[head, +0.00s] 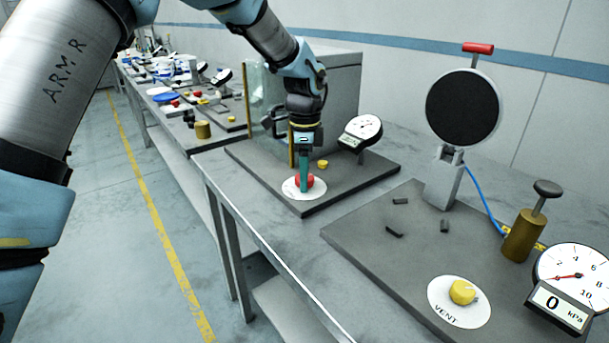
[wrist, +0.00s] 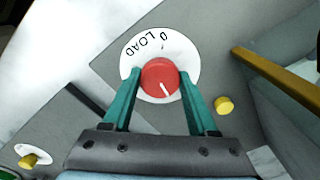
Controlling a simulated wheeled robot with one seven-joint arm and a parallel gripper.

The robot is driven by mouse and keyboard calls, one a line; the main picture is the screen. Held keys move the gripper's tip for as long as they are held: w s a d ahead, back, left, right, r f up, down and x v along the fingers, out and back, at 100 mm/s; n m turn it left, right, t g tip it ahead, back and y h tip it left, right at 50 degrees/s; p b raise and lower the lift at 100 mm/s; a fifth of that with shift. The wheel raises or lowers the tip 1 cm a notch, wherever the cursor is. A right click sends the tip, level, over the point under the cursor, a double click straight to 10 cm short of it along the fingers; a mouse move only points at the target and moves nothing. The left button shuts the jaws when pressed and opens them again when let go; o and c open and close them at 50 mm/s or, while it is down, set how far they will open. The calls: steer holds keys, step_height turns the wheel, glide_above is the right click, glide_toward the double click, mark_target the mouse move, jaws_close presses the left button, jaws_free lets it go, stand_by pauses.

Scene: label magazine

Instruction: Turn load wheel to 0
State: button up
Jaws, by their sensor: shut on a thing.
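The load wheel is a red round knob (wrist: 160,77) on a white disc (wrist: 186,52) marked LOAD and 0. It also shows in the head view as a red knob (head: 309,181) on its disc (head: 290,188). In the wrist view the 0 is at the disc's top edge. The white pointer line on the knob points down and slightly right, roughly away from the 0. My gripper (wrist: 159,78) is shut on the red knob, with one teal finger on each side. In the head view my gripper (head: 304,172) comes down from above and partly hides the knob.
A small yellow knob (head: 323,164) and a dial gauge (head: 361,130) stand on the same dark board, near a clear panel. On the nearer board are a yellow VENT knob (head: 462,292), a brass cylinder (head: 522,236) and a pressure gauge (head: 571,277) reading 0 kPa.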

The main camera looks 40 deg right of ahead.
steer(key=n, duration=1.4)
steer(key=shift+n, duration=0.4)
steer(key=n, duration=0.7)
steer(key=shift+p, duration=0.3)
steer(key=n, duration=0.3)
steer(key=shift+n+p, duration=0.35)
steer(key=shift+n, duration=0.05)
steer(key=shift+n+p, duration=0.45)
steer(key=shift+n, duration=1.35)
steer(key=shift+w, duration=0.1)
